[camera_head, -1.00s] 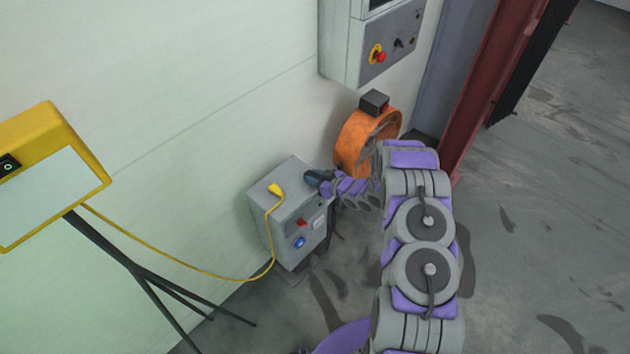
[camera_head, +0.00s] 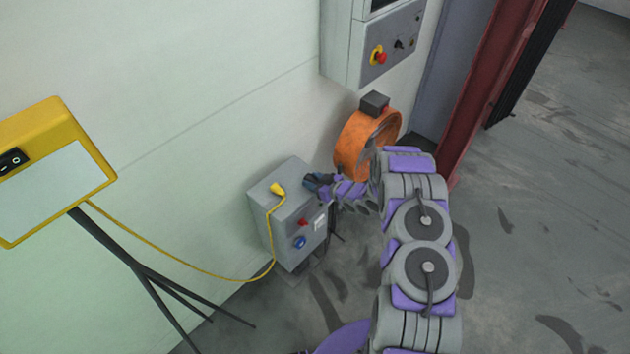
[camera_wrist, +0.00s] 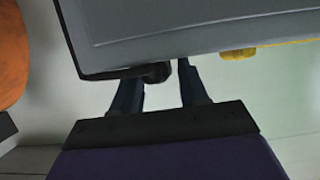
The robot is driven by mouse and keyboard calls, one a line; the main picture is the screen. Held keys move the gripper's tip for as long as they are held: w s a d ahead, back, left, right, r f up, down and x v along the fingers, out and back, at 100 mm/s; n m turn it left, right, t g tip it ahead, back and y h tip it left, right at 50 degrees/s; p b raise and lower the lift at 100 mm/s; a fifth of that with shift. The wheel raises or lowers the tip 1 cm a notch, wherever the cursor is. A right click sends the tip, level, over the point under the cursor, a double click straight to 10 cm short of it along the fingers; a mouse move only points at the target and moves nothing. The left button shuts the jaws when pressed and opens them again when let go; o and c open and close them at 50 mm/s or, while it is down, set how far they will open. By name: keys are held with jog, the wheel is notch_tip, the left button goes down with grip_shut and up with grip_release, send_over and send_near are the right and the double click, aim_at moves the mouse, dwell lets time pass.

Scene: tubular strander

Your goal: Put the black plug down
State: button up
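The black plug (camera_wrist: 157,72) shows in the wrist view as a small dark rounded piece at the edge of the grey box (camera_wrist: 200,33). It lies between my gripper's fingers (camera_wrist: 162,80), close to the left finger, with a visible gap to the right finger. Most of the plug is hidden by the box edge and finger. In the head view my gripper (camera_head: 317,181) is at the upper right corner of the grey box (camera_head: 286,215), its dark fingers looking spread. The plug cannot be made out there.
A yellow panel (camera_head: 55,170) on a black tripod stands at left. An orange ring-shaped housing (camera_head: 352,143) is just behind my gripper. A control cabinet (camera_head: 343,45) hangs above. Floor at right is clear.

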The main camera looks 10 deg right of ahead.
jog(key=shift+o, duration=1.2)
jog(key=shift+s+f, duration=0.25)
jog(key=shift+f, duration=0.1)
jog(key=shift+w+r, duration=0.15)
jog(key=shift+r, duration=0.35)
jog(key=p+v, duration=0.2)
jog(key=v, duration=1)
jog(key=shift+w+r, duration=0.25)
